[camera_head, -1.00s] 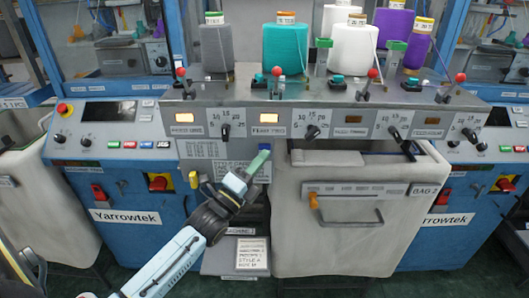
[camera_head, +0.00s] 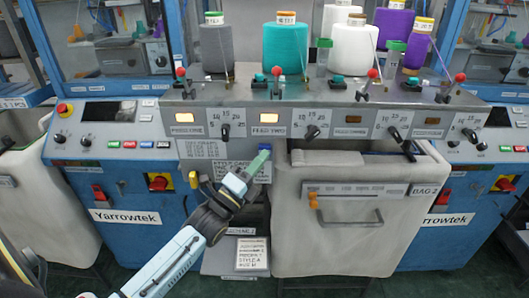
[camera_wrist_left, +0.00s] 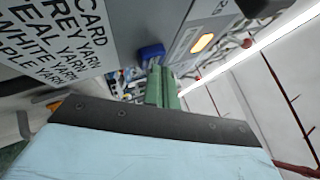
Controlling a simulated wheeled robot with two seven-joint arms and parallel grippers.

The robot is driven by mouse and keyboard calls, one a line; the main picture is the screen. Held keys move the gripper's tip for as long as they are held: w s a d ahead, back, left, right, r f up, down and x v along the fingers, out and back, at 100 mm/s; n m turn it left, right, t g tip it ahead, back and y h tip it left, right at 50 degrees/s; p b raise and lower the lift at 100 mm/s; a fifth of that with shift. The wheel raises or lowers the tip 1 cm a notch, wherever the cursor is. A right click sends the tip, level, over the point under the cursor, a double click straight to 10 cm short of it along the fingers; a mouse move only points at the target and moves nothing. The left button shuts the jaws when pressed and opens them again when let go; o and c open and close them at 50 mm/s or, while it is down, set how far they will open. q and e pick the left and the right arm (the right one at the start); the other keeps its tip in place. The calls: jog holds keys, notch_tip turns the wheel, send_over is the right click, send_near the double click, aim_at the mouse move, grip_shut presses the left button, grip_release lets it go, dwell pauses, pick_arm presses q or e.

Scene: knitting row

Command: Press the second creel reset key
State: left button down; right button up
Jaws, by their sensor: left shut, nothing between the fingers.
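Small teal keys stand in a row on the creel's grey top ledge. The second from the left (camera_head: 260,79) sits in front of the teal yarn cone, beside a red-knobbed lever. My left gripper (camera_head: 264,153) has green fingers, shut and empty, well below that key, in front of the grey panel. Its tips are close to a blue button (camera_head: 264,147) under the ledge; I cannot tell if they touch. In the left wrist view, the shut fingers (camera_wrist_left: 161,88) point up beside the blue button (camera_wrist_left: 150,52). My right gripper is not in view.
The ledge front carries dials and small displays; the left two, including the second (camera_head: 268,118), are brightest. Red-knobbed levers (camera_head: 277,71) and yarn cones (camera_head: 286,45) crowd the ledge. A pale bin (camera_head: 342,235) marked BAG 2 stands right of my arm.

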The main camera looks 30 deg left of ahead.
pick_arm(q)
jog(key=shift+w, duration=0.1)
jog(key=shift+w+a, duration=0.25)
jog(key=shift+r, duration=0.1)
jog(key=shift+s+d, duration=0.15)
jog(key=shift+s, duration=0.1)
jog(key=shift+s+d, duration=0.1)
dwell(0.4)
jog(key=s+d+p, duration=0.2)
jog(key=s, duration=0.1)
jog(key=s+d, duration=0.1)
jog(key=s, duration=0.1)
jog(key=shift+p, duration=0.4)
